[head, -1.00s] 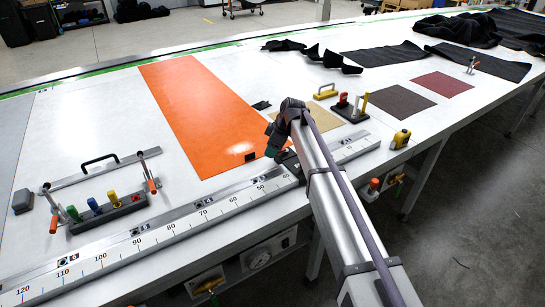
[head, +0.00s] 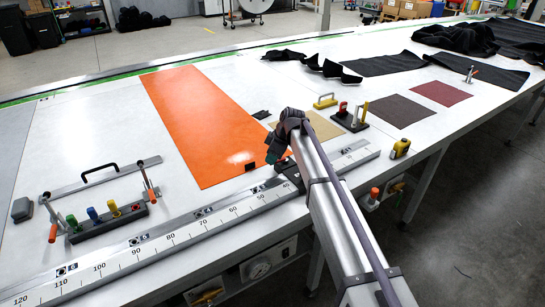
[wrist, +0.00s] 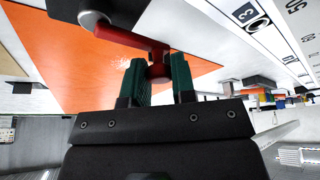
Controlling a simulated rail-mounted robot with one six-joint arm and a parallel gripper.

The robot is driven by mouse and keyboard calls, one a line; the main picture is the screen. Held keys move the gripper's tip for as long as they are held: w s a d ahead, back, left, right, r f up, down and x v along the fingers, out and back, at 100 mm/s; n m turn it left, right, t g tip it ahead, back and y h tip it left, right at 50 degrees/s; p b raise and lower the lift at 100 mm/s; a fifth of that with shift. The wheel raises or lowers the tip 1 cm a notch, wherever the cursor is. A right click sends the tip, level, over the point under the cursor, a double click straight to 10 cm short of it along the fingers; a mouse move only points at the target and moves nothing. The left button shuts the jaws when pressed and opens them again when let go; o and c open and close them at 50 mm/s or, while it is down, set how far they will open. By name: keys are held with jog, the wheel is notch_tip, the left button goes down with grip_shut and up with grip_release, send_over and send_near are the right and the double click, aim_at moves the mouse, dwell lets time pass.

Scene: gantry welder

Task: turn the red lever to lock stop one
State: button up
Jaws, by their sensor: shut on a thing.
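The red lever (wrist: 132,38) shows in the wrist view, fixed to a grey round pivot (wrist: 95,20) at its left end. Its lower red end lies between the two green fingers of my gripper (wrist: 161,75), which are shut on it. In the head view my gripper (head: 274,150) is over the front rail beside the lower right corner of the orange sheet. My arm and gripper hide the red lever there. A steel ruler rail (head: 165,245) with numbered marks runs along the table's front edge.
The orange sheet (head: 195,120) lies flat left of my gripper. A rack of coloured handles (head: 110,220) and a bar with a black handle (head: 100,180) are at left. A block with red and yellow handles (head: 350,118) and a yellow tape measure (head: 401,148) are at right.

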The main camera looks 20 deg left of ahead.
jog(key=shift+a, duration=0.1)
jog(key=m, duration=0.2)
jog(key=w+a+m+t, duration=0.1)
jog(key=m, duration=0.1)
jog(key=shift+w+t, duration=0.2)
jog(key=shift+t, duration=0.1)
jog(key=m, duration=0.1)
jog(key=w+m+t, duration=0.1)
jog(key=m, duration=0.1)
jog(key=shift+w+a+m+h, duration=0.3)
jog(key=shift+a, duration=0.1)
jog(key=w+m, duration=0.1)
jog(key=m, duration=0.1)
jog(key=w+m+t+h, duration=0.1)
jog(key=m, duration=0.1)
jog(key=shift+w+t, duration=0.15)
jog(key=shift+t, duration=0.15)
jog(key=shift+w+d+m+t+h, duration=0.15)
jog(key=shift+w+m+h, duration=0.25)
jog(key=shift+m, duration=0.6)
jog(key=shift+w+d+m+t+h, duration=0.15)
jog(key=shift+w+m+h, duration=0.25)
jog(key=shift+m, duration=0.6)
jog(key=o, duration=0.9)
